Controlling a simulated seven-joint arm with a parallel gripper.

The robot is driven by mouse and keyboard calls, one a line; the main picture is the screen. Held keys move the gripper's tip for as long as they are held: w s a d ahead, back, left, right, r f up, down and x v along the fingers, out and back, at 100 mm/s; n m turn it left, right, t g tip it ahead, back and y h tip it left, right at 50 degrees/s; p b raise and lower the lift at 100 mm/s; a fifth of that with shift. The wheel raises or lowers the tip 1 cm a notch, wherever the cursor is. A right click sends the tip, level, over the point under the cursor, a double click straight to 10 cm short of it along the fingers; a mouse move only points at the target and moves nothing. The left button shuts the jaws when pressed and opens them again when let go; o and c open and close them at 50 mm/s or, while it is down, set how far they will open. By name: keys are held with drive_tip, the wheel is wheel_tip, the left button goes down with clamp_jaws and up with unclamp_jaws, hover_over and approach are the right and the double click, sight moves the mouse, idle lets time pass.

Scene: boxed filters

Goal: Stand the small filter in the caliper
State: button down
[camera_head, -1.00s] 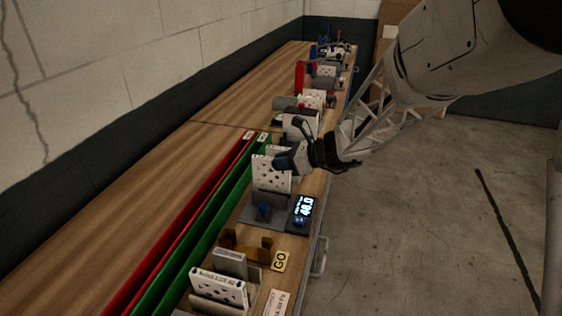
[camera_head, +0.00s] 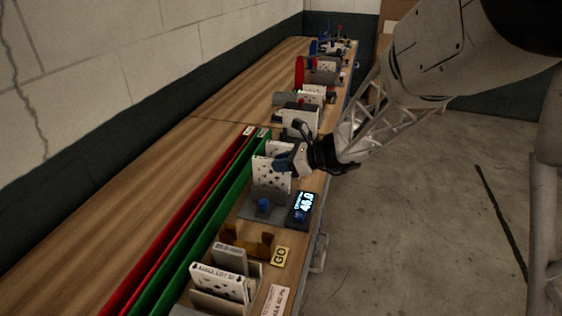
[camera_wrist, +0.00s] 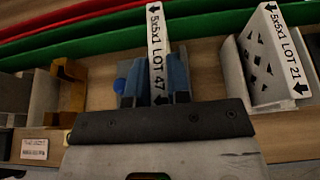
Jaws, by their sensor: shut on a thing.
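My gripper (camera_head: 287,161) is shut on a white filter (camera_head: 268,176) with dark holes, held upright. In the wrist view the blue fingers sit on either side of this filter (camera_wrist: 156,42), whose edge reads "5x5x1 LOT 47". The caliper (camera_head: 252,212) is a grey stand with a blue knob (camera_head: 264,204) and a lit display (camera_head: 304,204) that seems to read 46.0. The filter's lower edge is at or just above the caliper; I cannot tell whether it touches. The knob also shows beside the fingers in the wrist view (camera_wrist: 120,85).
Nearer stand a brown gauge (camera_head: 232,241) with a GO sign (camera_head: 280,257) and a rack holding filters (camera_head: 220,283). Green (camera_head: 190,245) and red (camera_head: 150,264) channels run along the left. Beyond the caliper stands a LOT 21 filter (camera_wrist: 283,55). The bench's left side is clear.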

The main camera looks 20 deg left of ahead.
drive_tip(key=shift+f, duration=1.2)
idle(0.6)
drive_tip(key=c, duration=1)
unclamp_jaws()
drive_tip(key=shift+d, duration=0.15)
drive_tip(key=v, duration=0.7)
drive_tip(key=shift+d, duration=0.25)
drive_tip(key=shift+r, duration=0.15)
